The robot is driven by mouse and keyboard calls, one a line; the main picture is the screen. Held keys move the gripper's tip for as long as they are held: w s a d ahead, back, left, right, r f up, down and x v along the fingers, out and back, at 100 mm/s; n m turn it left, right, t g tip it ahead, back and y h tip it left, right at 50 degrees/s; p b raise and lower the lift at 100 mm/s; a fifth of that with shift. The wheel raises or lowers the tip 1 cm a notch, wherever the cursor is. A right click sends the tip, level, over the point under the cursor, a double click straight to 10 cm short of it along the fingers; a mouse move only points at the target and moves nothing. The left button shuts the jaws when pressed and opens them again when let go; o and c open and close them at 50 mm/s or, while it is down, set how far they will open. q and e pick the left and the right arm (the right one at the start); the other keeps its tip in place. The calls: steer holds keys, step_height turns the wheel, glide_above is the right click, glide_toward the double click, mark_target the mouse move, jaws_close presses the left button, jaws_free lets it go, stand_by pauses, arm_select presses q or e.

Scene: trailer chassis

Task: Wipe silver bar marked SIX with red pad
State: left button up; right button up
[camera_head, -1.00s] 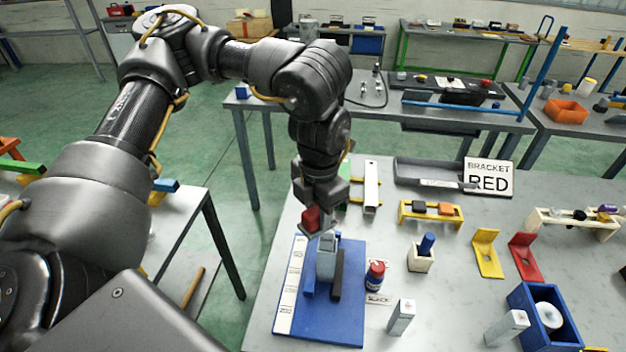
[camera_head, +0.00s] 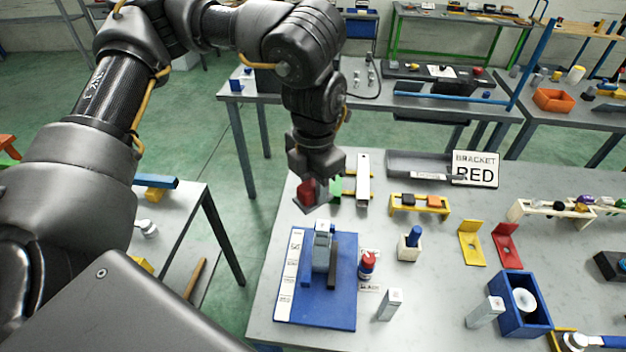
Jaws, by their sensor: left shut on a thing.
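My left gripper (camera_head: 316,178) is shut on the red pad (camera_head: 307,191), above and behind the blue board (camera_head: 342,306). A silver bar (camera_head: 321,249) stands upright on the board, next to a black block. The pad is apart from this bar. A second silver bar (camera_head: 389,305) stands on the table right of the board, and a third silver bar (camera_head: 485,312) leans beside a blue box. Their markings are too small to read, so I cannot tell which is SIX. My right gripper is not in view.
A red-capped bottle (camera_head: 367,265) stands beside the board. A yellow rack (camera_head: 420,206), a white holder with a blue peg (camera_head: 409,246), yellow and red brackets and the blue box (camera_head: 522,318) stand to the right. A "BRACKET RED" sign (camera_head: 475,169) stands at the back.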

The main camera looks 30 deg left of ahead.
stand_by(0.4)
